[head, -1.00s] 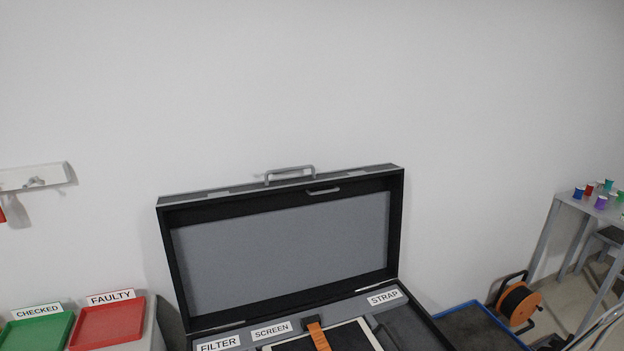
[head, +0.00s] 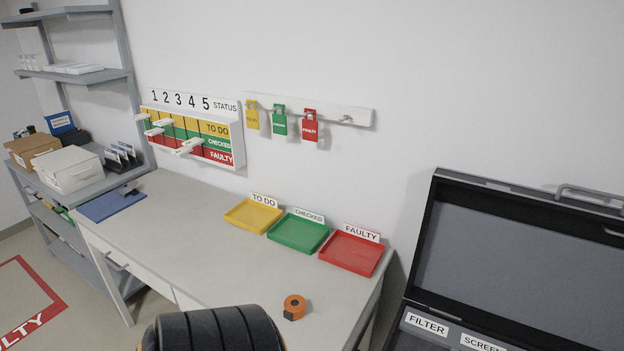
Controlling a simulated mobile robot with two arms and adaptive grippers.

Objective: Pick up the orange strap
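A small rolled orange strap (head: 294,306) with a dark end lies on the grey desk (head: 215,255), near its front right part. It is apart from the trays. The part of the open black case where a STRAP label and an orange band showed earlier is out of view now. Neither of my grippers can be made out, so neither is seen touching the strap.
A ribbed black shape (head: 215,330) fills the bottom edge, hiding the desk front. Yellow (head: 253,216), green (head: 298,233) and red (head: 351,253) trays stand along the wall. The open case (head: 432,255) is at right. The desk's middle is clear.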

